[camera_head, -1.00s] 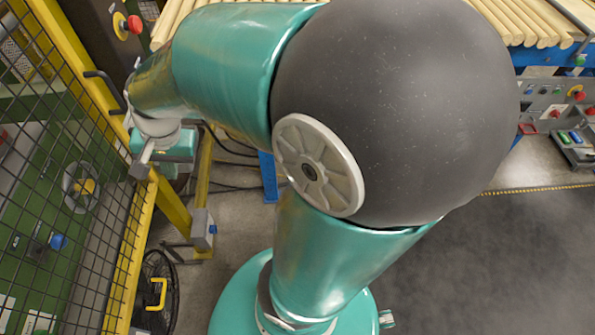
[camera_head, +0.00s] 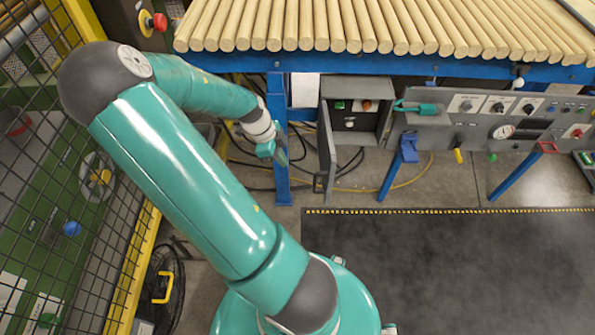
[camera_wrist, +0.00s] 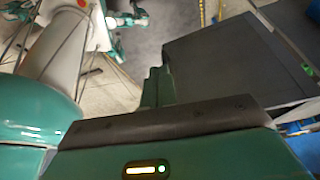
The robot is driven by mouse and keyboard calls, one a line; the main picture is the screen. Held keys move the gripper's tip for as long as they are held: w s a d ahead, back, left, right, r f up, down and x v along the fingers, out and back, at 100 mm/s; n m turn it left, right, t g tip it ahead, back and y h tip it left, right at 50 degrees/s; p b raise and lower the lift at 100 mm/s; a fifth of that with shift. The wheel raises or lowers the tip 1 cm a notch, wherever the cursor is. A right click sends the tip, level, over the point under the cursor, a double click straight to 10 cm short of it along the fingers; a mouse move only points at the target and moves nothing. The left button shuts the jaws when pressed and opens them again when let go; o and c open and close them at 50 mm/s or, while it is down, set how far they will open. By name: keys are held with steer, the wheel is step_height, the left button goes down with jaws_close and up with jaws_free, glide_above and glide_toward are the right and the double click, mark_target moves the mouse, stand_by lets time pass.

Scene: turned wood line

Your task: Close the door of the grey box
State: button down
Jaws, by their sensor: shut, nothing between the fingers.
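The grey box (camera_head: 384,95) is mounted under the blue table. It stands open, and buttons show inside it. Its grey door (camera_head: 326,150) is swung out from the box's left side toward the front. My gripper (camera_head: 282,158) is shut and empty, to the left of the door, with a gap between them in the head view. In the wrist view my gripper (camera_wrist: 155,88) is in the middle, and a dark grey panel (camera_wrist: 225,60) that looks like the door is right beside it. I cannot tell whether they touch.
Wooden rods (camera_head: 350,25) lie on the blue table (camera_head: 450,72) above. A blue table leg (camera_head: 279,140) stands close to my gripper. A control panel (camera_head: 480,118) is to the right of the box. A mesh fence (camera_head: 60,190) is at the left. Cables hang below.

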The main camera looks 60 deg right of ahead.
steer(key=s+d+f, duration=0.2)
steer(key=s+f, duration=0.5)
steer(key=f, duration=0.2)
steer(key=shift+d, duration=0.25)
steer(key=shift+s, duration=0.1)
